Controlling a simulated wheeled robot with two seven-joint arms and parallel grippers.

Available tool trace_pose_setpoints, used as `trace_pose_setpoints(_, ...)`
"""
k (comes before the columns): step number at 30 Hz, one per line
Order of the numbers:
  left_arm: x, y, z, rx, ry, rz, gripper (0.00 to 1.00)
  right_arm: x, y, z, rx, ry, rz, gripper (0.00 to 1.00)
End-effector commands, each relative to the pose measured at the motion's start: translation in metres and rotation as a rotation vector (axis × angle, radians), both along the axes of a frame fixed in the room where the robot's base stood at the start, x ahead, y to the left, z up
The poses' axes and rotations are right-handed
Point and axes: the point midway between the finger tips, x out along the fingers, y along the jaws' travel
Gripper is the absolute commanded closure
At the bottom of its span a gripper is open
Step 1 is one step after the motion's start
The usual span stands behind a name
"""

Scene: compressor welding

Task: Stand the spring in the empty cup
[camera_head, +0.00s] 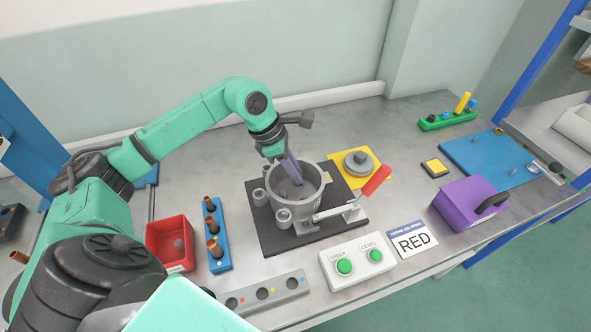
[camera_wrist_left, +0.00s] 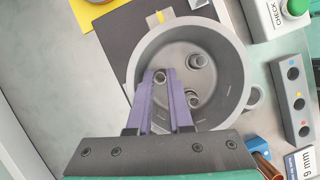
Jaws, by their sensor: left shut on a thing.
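The grey pot (camera_head: 312,192) stands open on a black plate, and my left gripper (camera_head: 296,181) reaches down into it from above. In the left wrist view, the purple fingers of this gripper (camera_wrist_left: 161,82) are shut on a small grey spring (camera_wrist_left: 160,76), seen nearly end-on between the tips. Two small round grey pieces stand on the floor of the pot (camera_wrist_left: 240,72), one farther up (camera_wrist_left: 200,62) and one closer to the fingers (camera_wrist_left: 192,98). I cannot make out the empty cup; the fingers and spring cover part of the floor. My right gripper is not in view.
A red-handled clamp (camera_head: 376,180) stands at the pot's right. A yellow plate (camera_head: 375,167) with a grey lid lies behind. Left are a blue rack (camera_head: 218,238) with copper tubes and a red bin (camera_head: 168,240). A button box (camera_head: 357,260) and grey holed block (camera_head: 265,294) are in front.

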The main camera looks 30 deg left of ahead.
Motion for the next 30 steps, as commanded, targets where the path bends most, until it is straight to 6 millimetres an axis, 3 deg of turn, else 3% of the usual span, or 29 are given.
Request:
trace_pose_setpoints(16,-0.001,-0.003,-0.013,-0.007,0.007,-0.003,1.00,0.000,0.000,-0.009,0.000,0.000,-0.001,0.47)
trace_pose_setpoints(30,-0.001,-0.003,0.005,-0.007,0.007,-0.004,1.00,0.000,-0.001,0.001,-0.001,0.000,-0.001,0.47)
